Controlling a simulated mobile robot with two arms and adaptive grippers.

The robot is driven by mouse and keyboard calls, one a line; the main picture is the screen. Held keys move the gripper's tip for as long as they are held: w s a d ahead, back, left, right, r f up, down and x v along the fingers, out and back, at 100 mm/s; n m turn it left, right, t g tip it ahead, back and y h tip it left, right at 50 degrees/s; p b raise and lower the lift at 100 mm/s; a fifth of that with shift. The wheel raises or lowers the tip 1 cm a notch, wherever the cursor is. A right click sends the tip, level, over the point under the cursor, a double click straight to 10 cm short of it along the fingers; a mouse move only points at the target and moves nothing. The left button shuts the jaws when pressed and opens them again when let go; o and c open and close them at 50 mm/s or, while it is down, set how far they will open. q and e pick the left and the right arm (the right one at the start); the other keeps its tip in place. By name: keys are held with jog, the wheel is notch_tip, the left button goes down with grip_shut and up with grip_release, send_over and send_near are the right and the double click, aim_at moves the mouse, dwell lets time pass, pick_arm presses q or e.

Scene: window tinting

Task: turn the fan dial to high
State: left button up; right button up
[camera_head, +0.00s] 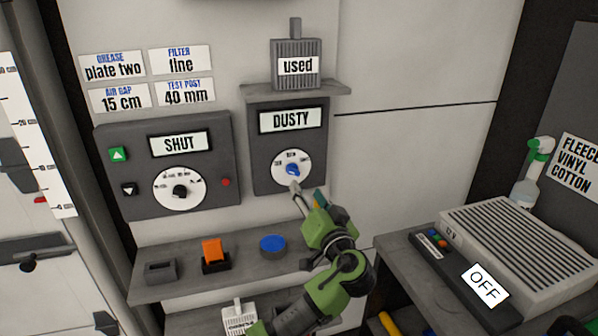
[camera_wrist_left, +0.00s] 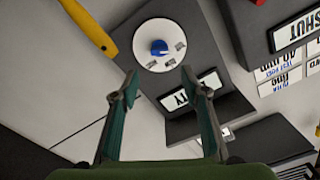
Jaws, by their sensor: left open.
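A white round dial (camera_head: 279,178) with a blue knob (camera_head: 292,169) is on the dark panel whose display (camera_head: 293,120) reads DUSTY. The dial's small labels are too small to read. My left gripper (camera_head: 304,197) is just below and in front of this dial in the head view. In the left wrist view, the blue knob (camera_wrist_left: 159,46) lies ahead of my left gripper (camera_wrist_left: 159,77), centred between its open fingers and beyond their tips. Nothing is between the fingers. My right gripper is not in view.
A neighbouring panel (camera_head: 140,190) reading SHUT has a black-knobbed dial (camera_head: 180,190). The shelf (camera_head: 185,285) below holds an orange switch (camera_head: 212,250) and a blue button (camera_head: 272,244). A grey unit (camera_head: 520,240) marked OFF stands right. A metal block marked "used" (camera_head: 297,52) sits above.

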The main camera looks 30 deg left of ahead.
aim_at(295, 172)
pick_arm(q)
jog(key=p+x, duration=0.2)
jog(key=x, duration=0.7)
jog(key=shift+w+a, duration=0.25)
jog(key=shift+a, duration=0.05)
jog(key=shift+w+a+p, duration=0.3)
jog(key=shift+w+a, duration=0.05)
jog(key=shift+a, duration=0.1)
jog(key=shift+f, duration=0.1)
jog(key=c, duration=1.1)
